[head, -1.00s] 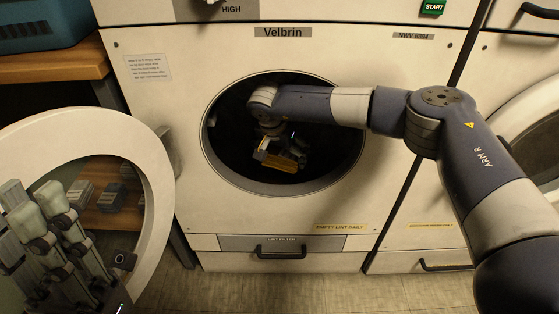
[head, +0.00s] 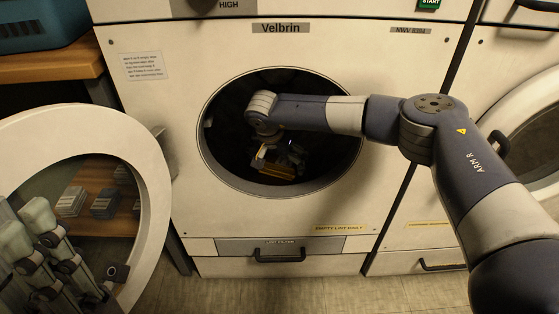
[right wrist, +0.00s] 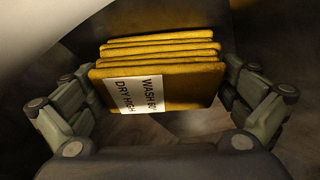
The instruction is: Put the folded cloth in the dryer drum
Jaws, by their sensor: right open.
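The folded mustard-yellow cloth (head: 281,171) is inside the dark dryer drum (head: 232,166), low in the round opening. In the right wrist view the cloth (right wrist: 180,85) shows as a stack of folds with a white label reading "WASH 60°" and "DRY HIGH". My right gripper (head: 277,156) reaches through the opening into the drum. Its fingers (right wrist: 160,95) are spread open, one on each side of the cloth; whether either touches it is unclear. My left gripper (head: 22,222) is at the lower left, in front of the open door; its jaw state is unclear.
The open round door (head: 155,200) stands left of the opening. Behind its glass, small folded stacks (head: 105,202) sit on a wooden shelf. The drum rim (head: 205,150) surrounds my right arm. A second dryer (head: 425,200) stands at the right.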

